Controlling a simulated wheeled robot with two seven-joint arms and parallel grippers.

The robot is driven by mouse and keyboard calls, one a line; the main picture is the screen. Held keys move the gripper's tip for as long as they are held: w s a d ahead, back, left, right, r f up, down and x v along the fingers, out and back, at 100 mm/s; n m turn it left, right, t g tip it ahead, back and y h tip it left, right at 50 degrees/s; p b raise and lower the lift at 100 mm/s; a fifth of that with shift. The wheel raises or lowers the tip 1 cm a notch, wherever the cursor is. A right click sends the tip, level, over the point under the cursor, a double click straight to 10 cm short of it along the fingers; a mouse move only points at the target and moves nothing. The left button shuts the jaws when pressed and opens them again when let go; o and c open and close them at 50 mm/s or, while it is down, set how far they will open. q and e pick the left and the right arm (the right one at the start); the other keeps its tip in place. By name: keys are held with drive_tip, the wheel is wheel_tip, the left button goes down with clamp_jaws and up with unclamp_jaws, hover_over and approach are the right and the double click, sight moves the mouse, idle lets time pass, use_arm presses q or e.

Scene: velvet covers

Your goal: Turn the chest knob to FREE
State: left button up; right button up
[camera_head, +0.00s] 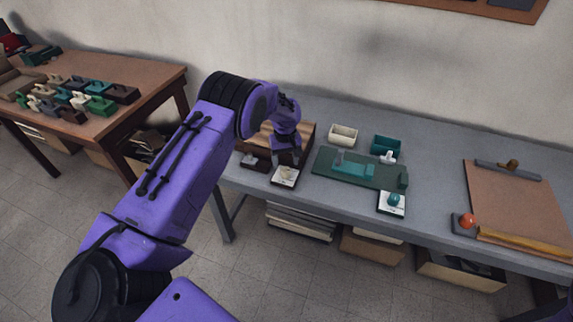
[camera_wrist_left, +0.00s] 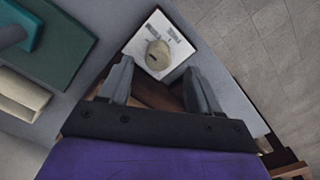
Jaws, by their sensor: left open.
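The chest (camera_head: 306,134), with striped wood, stands on the grey bench, partly hidden behind my left arm. In front of it lies a white plate (camera_head: 277,183) with a cream knob (camera_head: 285,174). In the left wrist view the cream knob (camera_wrist_left: 158,54) sits on its white plate (camera_wrist_left: 134,47), a dark mark on its top; the plate's lettering is too small to read. My left gripper (camera_head: 287,160) is above and just behind the knob, pointing down. Its two fingers are apart and empty in the left wrist view (camera_wrist_left: 157,78), and the knob shows beyond their tips. My right gripper is not in view.
A green board (camera_head: 335,174) with teal parts lies right of the plate. A teal knob (camera_head: 394,200) on another white plate is in front of it. A clipboard (camera_head: 515,205) lies far right.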

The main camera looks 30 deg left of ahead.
sight(286, 170)
use_arm(q)
drive_tip(key=f, duration=0.5)
drive_tip(key=shift+w+p, duration=0.3)
drive_tip(key=shift+p, duration=0.05)
drive_tip(key=shift+s+r, duration=0.1)
drive_tip(key=shift+s, duration=0.05)
drive_tip(key=shift+c, duration=0.9)
drive_tip(key=c, duration=0.9)
drive_tip(key=shift+o, duration=0.2)
